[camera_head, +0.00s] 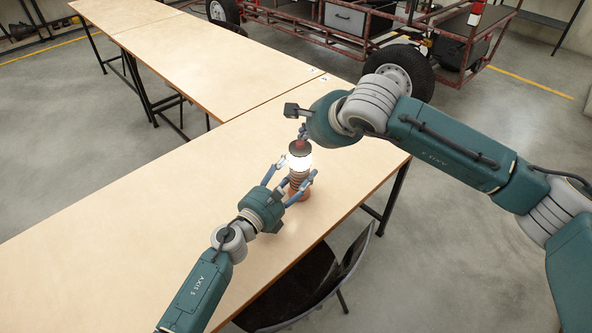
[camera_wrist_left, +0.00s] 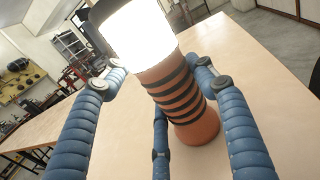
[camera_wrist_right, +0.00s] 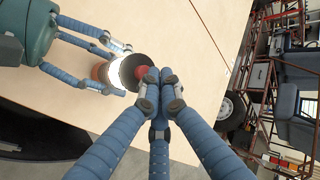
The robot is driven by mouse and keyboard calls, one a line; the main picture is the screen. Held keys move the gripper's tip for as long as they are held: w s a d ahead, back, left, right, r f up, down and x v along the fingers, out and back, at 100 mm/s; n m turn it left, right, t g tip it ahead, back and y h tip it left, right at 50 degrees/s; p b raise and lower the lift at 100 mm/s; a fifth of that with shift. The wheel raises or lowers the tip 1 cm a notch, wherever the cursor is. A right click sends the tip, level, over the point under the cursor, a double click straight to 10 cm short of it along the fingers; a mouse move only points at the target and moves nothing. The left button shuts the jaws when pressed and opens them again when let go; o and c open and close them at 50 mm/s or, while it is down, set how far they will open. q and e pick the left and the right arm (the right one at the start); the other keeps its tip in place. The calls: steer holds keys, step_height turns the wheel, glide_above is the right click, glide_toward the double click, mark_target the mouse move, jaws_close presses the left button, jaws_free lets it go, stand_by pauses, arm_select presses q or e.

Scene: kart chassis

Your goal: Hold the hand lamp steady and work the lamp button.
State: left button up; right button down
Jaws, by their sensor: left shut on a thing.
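The hand lamp (camera_head: 298,182) stands upright on the wooden table, with an orange body, dark ribs and a dark cap. Its white section glows brightly, also in the left wrist view (camera_wrist_left: 140,38). My left gripper (camera_head: 297,172) is shut on the hand lamp, its blue fingers around the body. The red lamp button (camera_wrist_right: 142,72) sits on the cap. My right gripper (camera_head: 302,131) is above the lamp with its fingers together and nothing between them. In the right wrist view its fingertips (camera_wrist_right: 160,88) are right beside the button; I cannot tell whether they touch it.
The table (camera_head: 130,220) is bare around the lamp, and more tables continue towards the back. A dark chair (camera_head: 300,285) stands at the near right table edge. A kart chassis with wheels (camera_head: 400,70) stands beyond the table.

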arm_select(q)
steer(key=shift+f, duration=0.1)
arm_select(e)
step_height(320, 180, up, 6)
steer(key=shift+f, duration=0.2)
stand_by(0.3)
arm_select(q)
steer(key=o, duration=1.5)
steer(key=shift+o, duration=0.2)
